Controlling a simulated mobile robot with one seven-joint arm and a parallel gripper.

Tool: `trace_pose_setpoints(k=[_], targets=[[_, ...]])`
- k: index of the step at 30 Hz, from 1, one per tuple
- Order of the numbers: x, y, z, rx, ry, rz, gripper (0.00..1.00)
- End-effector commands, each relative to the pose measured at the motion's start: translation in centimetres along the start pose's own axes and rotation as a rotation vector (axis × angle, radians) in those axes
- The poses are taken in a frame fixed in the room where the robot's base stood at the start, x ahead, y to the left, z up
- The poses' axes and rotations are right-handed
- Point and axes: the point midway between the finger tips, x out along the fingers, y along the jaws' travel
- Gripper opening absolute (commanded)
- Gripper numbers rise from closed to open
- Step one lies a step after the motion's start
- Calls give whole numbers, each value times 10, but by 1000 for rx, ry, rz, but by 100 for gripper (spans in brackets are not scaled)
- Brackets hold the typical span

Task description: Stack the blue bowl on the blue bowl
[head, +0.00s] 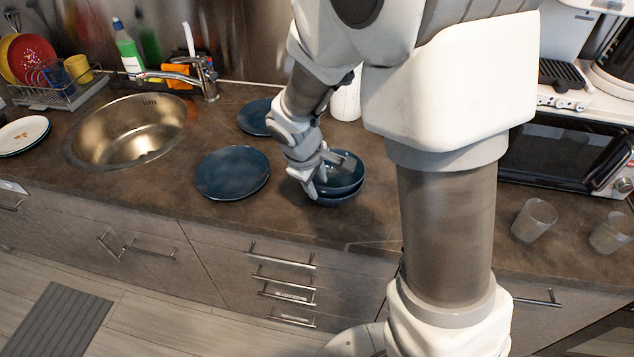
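Two dark blue bowls are together on the counter near its front edge. The upper blue bowl (348,181) sits in or just over the lower blue bowl (339,201), with its rim higher and roughly level. Whether the upper one rests fully on the lower is hard to tell. My gripper (322,174) is at the left rim of the upper bowl, with one finger over the inside and the other outside on the left. Whether the fingers press on the rim is too small to see. My arm comes down from above on the right.
A dark blue plate (233,173) lies left of the bowls, and another blue plate (254,117) lies behind. A sink (130,130) with a faucet is farther left. A microwave (560,152) and two glasses (534,220) are at right. The counter's front edge is close below the bowls.

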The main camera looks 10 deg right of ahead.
Motion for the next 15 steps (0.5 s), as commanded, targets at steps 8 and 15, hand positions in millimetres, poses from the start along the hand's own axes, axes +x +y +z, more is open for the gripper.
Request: trace_pose_setpoints(k=[8,15], targets=[[-68,1,-2,2,9,4,39],[-104,0,-1,1,6,2,39]])
